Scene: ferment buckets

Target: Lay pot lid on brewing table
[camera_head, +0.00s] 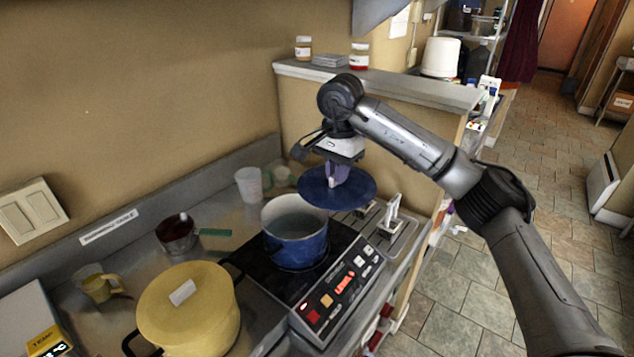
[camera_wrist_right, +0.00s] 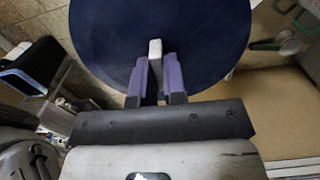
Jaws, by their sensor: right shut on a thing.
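The pot lid (camera_head: 352,193) is a dark blue disc, held in the air by my right gripper (camera_head: 337,174). The lid also shows in the right wrist view (camera_wrist_right: 110,35), where the purple fingers of my right gripper (camera_wrist_right: 156,75) are shut on its pale knob (camera_wrist_right: 155,52). In the head view the lid is just behind and to the right of the open blue pot (camera_head: 290,246), at about rim height or above. The blue pot stands on the black cooktop. The brewing table (camera_head: 135,252) is the grey metal counter along the wall. My left gripper is not in view.
A yellow pot (camera_head: 188,310) stands at the front left. A dark red saucepan (camera_head: 177,234) with a green handle, a white cup (camera_head: 249,184) and a pale yellow jug (camera_head: 97,285) are on the counter. A cooktop (camera_head: 337,277) with buttons is under the blue pot. A ledge (camera_head: 420,92) with jars rises behind.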

